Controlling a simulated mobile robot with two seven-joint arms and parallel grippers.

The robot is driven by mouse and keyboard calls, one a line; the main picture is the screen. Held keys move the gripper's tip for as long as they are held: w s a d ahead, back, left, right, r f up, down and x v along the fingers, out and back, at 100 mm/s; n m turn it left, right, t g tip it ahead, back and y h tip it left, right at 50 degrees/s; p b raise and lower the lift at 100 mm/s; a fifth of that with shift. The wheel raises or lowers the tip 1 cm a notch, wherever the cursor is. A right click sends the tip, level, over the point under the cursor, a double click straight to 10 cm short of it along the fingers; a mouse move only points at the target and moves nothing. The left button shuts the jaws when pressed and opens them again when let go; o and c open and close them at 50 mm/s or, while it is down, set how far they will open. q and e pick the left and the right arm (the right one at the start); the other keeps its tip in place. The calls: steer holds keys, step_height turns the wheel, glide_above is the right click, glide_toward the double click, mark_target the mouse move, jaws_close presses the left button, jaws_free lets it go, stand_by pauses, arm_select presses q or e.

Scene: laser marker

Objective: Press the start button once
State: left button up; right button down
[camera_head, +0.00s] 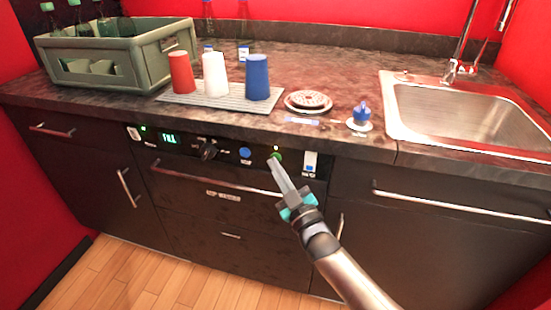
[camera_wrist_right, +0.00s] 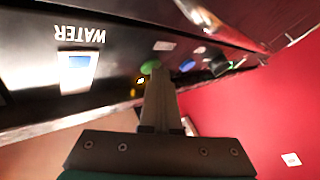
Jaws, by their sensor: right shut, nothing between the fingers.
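A round green button (camera_head: 277,155) sits on the dark control panel (camera_head: 227,157) under the counter edge; its label is too small to read. It also shows in the wrist view as a green disc (camera_wrist_right: 150,67), partly covered by my fingers. My right gripper (camera_head: 271,161) is shut and empty, with its fingertips right at the green button. I cannot tell whether they touch it. The shut fingers also show in the wrist view (camera_wrist_right: 159,78). My left gripper is not in view.
Left of the green button are a blue button (camera_head: 245,152), a black knob (camera_head: 208,150) and a lit display reading FILL (camera_head: 169,138). A WATER switch (camera_head: 311,160) is close on the right. A drawer handle (camera_head: 215,180) runs below. Cups stand on the counter above.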

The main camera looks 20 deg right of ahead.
steer(key=shift+s, duration=0.1)
steer(key=shift+s+a+p, duration=0.4)
steer(key=shift+s+p, duration=0.1)
steer(key=shift+s, duration=0.05)
steer(key=s+a+p, duration=0.1)
steer(key=s+a, duration=0.1)
steer(key=s+p, duration=0.1)
steer(key=s, duration=0.1)
steer(key=shift+s+a+p, duration=0.1)
steer(key=shift+a+p, duration=0.25)
steer(key=shift+a, duration=0.05)
stand_by(0.5)
